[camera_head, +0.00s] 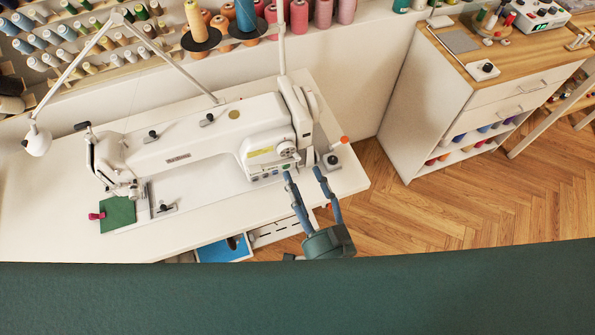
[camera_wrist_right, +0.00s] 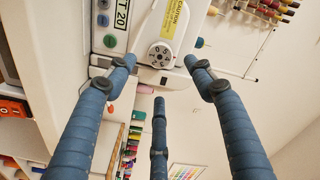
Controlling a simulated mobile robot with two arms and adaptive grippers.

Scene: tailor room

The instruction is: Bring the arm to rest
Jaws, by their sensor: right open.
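My right gripper (camera_head: 305,178) is open and empty in the head view, near the right end of the white sewing machine (camera_head: 200,143). Its fingers point up in the picture, toward the machine's handwheel end, and look apart from it. In the right wrist view the blue fingers (camera_wrist_right: 163,75) are spread with nothing between them. Beyond them shows the machine's end with a round dial and a yellow caution label (camera_wrist_right: 174,18). My left gripper is not in view.
The sewing machine stands on a white table (camera_head: 60,225). A green cloth piece (camera_head: 118,214) with a red clip lies under its needle end. Thread spools (camera_head: 245,18) fill the rack behind. A wood-topped cabinet (camera_head: 470,80) stands at right. Open wooden floor (camera_head: 400,215) lies between.

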